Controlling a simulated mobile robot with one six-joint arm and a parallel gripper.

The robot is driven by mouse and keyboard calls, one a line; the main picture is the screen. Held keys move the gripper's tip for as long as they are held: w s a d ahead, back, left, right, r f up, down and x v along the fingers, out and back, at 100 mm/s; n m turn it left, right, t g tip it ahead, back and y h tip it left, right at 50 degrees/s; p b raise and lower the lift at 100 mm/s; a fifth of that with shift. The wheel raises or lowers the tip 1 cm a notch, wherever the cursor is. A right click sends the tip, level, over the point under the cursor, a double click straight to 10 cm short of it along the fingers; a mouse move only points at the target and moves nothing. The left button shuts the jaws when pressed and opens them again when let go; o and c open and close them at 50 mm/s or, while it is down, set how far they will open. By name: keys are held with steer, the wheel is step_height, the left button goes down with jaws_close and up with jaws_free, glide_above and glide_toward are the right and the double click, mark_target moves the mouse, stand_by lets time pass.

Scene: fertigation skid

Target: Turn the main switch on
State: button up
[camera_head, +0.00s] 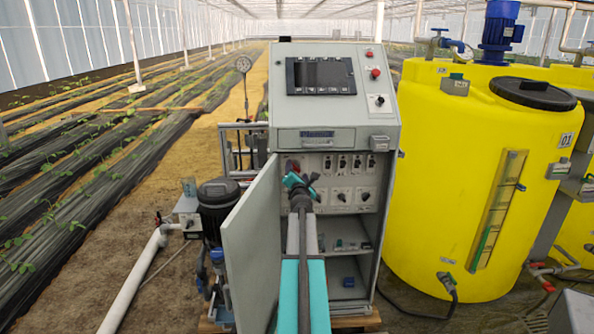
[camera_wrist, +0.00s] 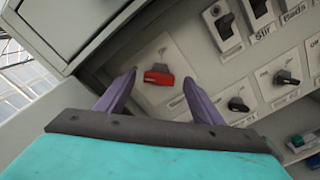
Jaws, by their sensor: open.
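The main switch (camera_wrist: 158,76) is a red rotary handle on a pale square plate at the left of the inner panel; in the wrist view its handle lies roughly crosswise in the picture. In the head view a small part of the red switch (camera_head: 291,164) shows just beyond my gripper (camera_head: 296,176). In the wrist view my gripper (camera_wrist: 159,82) is open and empty, its two purple fingers pointing at the panel. The red handle appears between the fingertips; I see no contact, and the remaining distance is hard to tell. The label below the switch is partly hidden by the right finger.
Black rotary knobs (camera_wrist: 238,104) and black toggle switches (camera_wrist: 222,22) sit right of the main switch. The open cabinet door (camera_head: 251,250) stands left of my arm. A drawer front (camera_head: 314,139) juts above. A yellow tank (camera_head: 430,180) stands at the right.

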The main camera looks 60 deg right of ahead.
mark_target(295, 167)
steer(key=shift+x, duration=1.4)
steer(key=c, duration=1)
steer(key=shift+c, duration=0.2)
